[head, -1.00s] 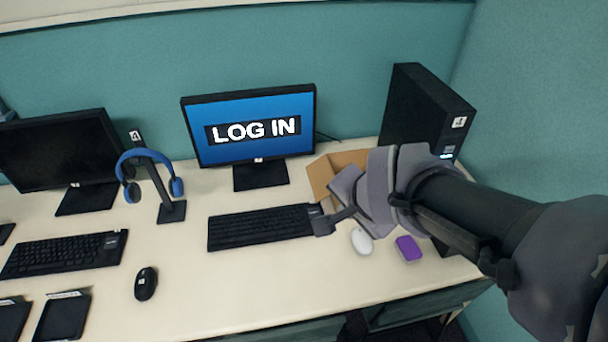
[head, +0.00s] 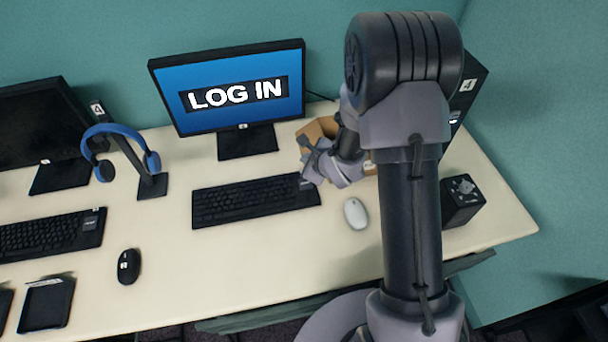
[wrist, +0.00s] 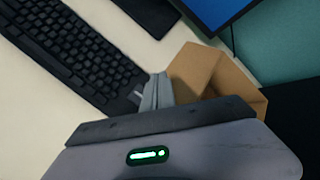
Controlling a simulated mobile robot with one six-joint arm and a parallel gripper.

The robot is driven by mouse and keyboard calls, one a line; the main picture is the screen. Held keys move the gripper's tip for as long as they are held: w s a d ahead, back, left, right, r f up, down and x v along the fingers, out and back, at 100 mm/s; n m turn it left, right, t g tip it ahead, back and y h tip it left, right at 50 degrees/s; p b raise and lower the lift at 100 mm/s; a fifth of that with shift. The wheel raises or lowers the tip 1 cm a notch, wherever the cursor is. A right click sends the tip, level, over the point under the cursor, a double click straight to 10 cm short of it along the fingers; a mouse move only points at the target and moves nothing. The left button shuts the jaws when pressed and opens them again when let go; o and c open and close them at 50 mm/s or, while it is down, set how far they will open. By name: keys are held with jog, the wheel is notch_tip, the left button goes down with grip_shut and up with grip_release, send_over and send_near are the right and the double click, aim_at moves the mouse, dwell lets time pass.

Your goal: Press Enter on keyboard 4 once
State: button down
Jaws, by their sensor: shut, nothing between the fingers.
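A black keyboard (head: 255,202) lies on the desk in front of a monitor (head: 240,90) that reads "LOG IN". I cannot read a number on this keyboard. My gripper (head: 307,172) is at its right end in the head view, with the fingers shut and empty. In the wrist view, the fingers (wrist: 155,92) are beside the right end of the keyboard (wrist: 75,50). I cannot tell whether they touch it. The Enter key is not clearly readable. A second black keyboard (head: 52,235) lies at the left.
A cardboard box (head: 318,130) stands just behind my gripper. A white mouse (head: 355,213) lies right of the keyboard. A blue headset (head: 120,135) hangs on a stand, and a black mouse (head: 129,266) lies at left. A black computer tower (head: 466,95) marked 4 stands at back right.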

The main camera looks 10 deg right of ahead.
aim_at(307, 186)
jog(key=shift+s+r, duration=0.1)
notch_tip(307, 186, down, 9)
jog(key=b, duration=0.7)
dwell(1.9)
jog(key=shift+f+b, duration=0.35)
jog(key=shift+b, duration=0.15)
jog(key=shift+f+b, duration=0.35)
jog(key=shift+f, duration=0.05)
dwell(0.3)
jog(key=shift+r, duration=0.15)
jog(key=shift+r+p, duration=0.6)
jog(key=shift+r, duration=0.1)
